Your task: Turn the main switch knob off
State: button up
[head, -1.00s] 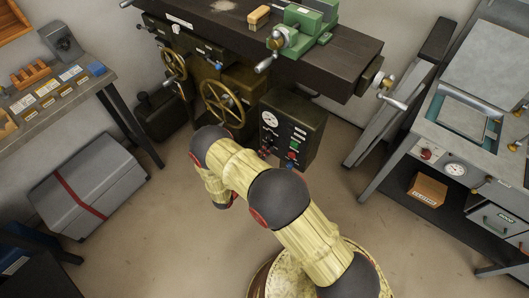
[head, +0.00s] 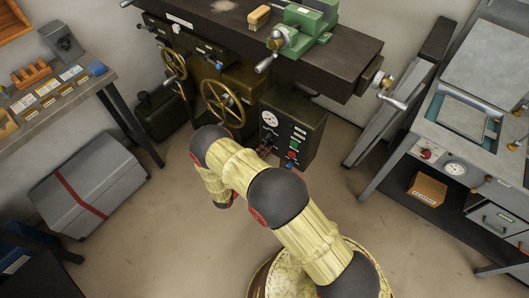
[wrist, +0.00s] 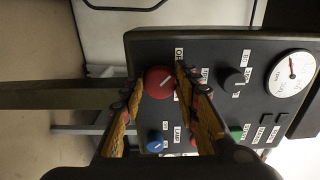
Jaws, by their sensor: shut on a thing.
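The red main switch knob (wrist: 158,82) sits on the dark control panel (wrist: 204,50) in the wrist view, with a white pointer line set diagonally on its face. Partly hidden labels stand beside it. My gripper (wrist: 159,84) has one finger on each side of the knob and is shut on it. In the head view the control box (head: 308,112) hangs below the bench, and my gripper (head: 265,152) is at its lower left, small and hard to make out. The knob cannot be told apart from the fingers there.
Close to the knob are a blue knob (wrist: 155,140) by a LAMP label, a black knob (wrist: 233,80), a green button (wrist: 237,133) and a round gauge (wrist: 292,72). A brass handwheel (head: 222,103) is left of the box. The floor (head: 150,225) left of my arm is clear.

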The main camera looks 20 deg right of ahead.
jog(key=o, duration=1.1)
jog(key=shift+o, duration=0.2)
jog(key=shift+a, duration=0.1)
jog(key=v, duration=1.2)
